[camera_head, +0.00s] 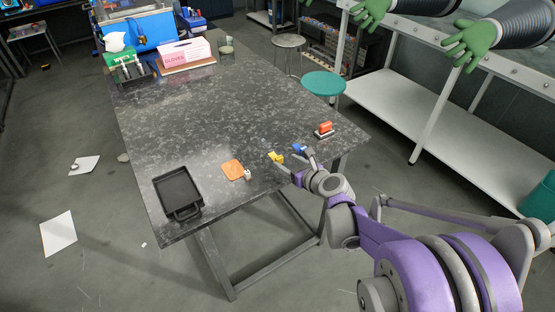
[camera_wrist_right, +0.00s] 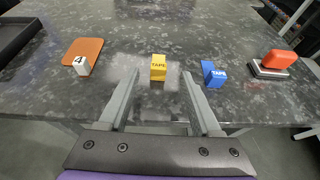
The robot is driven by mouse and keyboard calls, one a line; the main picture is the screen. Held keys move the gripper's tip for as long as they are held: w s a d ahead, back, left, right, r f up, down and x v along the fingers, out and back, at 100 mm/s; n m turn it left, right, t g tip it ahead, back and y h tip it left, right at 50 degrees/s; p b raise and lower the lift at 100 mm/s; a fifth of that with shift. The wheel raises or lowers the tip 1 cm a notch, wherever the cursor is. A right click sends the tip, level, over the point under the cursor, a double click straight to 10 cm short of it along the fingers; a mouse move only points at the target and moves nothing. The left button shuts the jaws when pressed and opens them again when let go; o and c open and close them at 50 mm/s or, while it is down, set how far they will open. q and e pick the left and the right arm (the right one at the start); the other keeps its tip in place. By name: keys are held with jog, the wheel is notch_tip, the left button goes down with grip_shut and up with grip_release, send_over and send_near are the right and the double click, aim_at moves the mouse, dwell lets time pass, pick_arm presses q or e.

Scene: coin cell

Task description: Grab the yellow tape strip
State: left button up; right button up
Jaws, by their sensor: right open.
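The yellow tape strip (camera_head: 276,158) is a small yellow block near the front edge of the dark table (camera_head: 215,120). In the right wrist view the yellow strip (camera_wrist_right: 158,67), marked TAPE, stands on the table between and beyond the fingertips. My right gripper (camera_wrist_right: 162,78) is open and empty, its two grey fingers apart and pointing at the yellow strip. In the head view my right gripper (camera_head: 297,168) is at the table's front edge, close to the strip. My left gripper does not show.
A blue tape block (camera_wrist_right: 213,74) stands close to the right finger. A red-handled stamp (camera_wrist_right: 272,64) is farther right. A white block marked 4 (camera_wrist_right: 82,66) sits by an orange pad (camera_wrist_right: 84,47) at left. A black tray (camera_head: 176,190) lies at the left corner.

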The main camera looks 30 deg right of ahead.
aim_at(279, 157)
jog(key=x, duration=0.6)
jog(key=shift+r, duration=0.1)
grip_shut()
